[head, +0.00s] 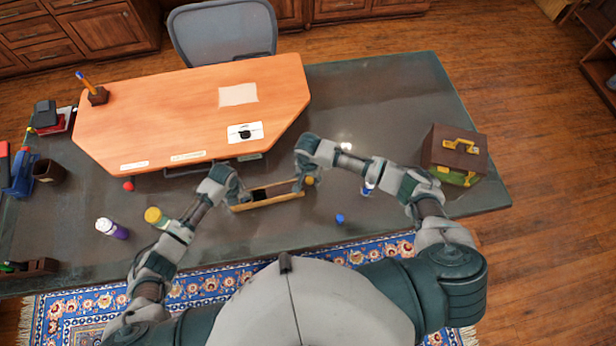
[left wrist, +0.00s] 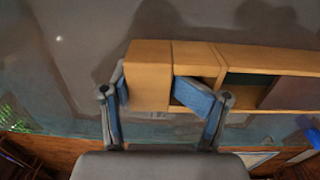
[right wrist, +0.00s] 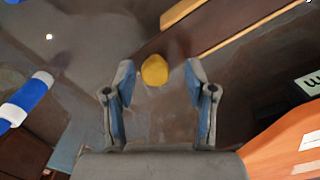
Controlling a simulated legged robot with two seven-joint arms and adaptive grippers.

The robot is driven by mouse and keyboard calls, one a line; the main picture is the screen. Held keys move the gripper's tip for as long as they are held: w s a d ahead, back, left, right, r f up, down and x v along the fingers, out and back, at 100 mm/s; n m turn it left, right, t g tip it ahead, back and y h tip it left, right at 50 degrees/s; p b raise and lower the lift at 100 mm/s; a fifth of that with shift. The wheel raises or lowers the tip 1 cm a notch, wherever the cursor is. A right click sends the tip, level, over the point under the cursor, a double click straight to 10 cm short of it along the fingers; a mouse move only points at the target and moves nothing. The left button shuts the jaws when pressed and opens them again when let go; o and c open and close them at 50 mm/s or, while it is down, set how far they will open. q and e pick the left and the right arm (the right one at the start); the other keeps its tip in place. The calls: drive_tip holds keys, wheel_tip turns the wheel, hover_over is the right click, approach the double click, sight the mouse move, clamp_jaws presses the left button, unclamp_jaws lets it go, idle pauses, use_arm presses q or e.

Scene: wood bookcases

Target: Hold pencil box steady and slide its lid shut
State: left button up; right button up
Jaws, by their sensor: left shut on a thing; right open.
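The long wooden pencil box (head: 268,202) lies on the dark desk in front of me, with a dark opening along part of its top. My left gripper (head: 236,195) is shut on its left end. In the left wrist view, the blue-padded fingers (left wrist: 158,95) straddle the pale end of the box (left wrist: 148,62). A brown section farther right (left wrist: 290,93) may be the lid; I cannot tell. My right gripper (head: 304,179) is open by the box's right end. In the right wrist view, its fingers (right wrist: 156,85) are apart, with the box (right wrist: 225,35) beyond them.
A small yellow round object (right wrist: 154,70) shows between my right fingertips, apparently beyond them. A blue cap-like object (head: 340,218) and a blue-and-white cylinder (right wrist: 27,101) are near the right arm. An orange desk board (head: 190,110) lies behind; a brown case (head: 455,152) stands right.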

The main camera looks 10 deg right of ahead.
sight(291, 182)
use_arm(q)
drive_tip(key=shift+s+a+f, duration=0.1)
drive_tip(key=shift+a+f, duration=0.05)
use_arm(e)
clamp_jaws()
drive_tip(key=a, duration=0.5)
drive_tip(key=shift+a, duration=0.4)
use_arm(q)
drive_tip(key=shift+d, duration=0.2)
use_arm(e)
unclamp_jaws()
drive_tip(key=shift+a, duration=0.1)
use_arm(q)
drive_tip(key=shift+a, duration=0.1)
use_arm(e)
drive_tip(key=shift+r, duration=0.2)
use_arm(q)
drive_tip(key=shift+a, duration=0.1)
use_arm(e)
wheel_tip(291, 182, up, 12)
drive_tip(key=shift+f, duration=0.2)
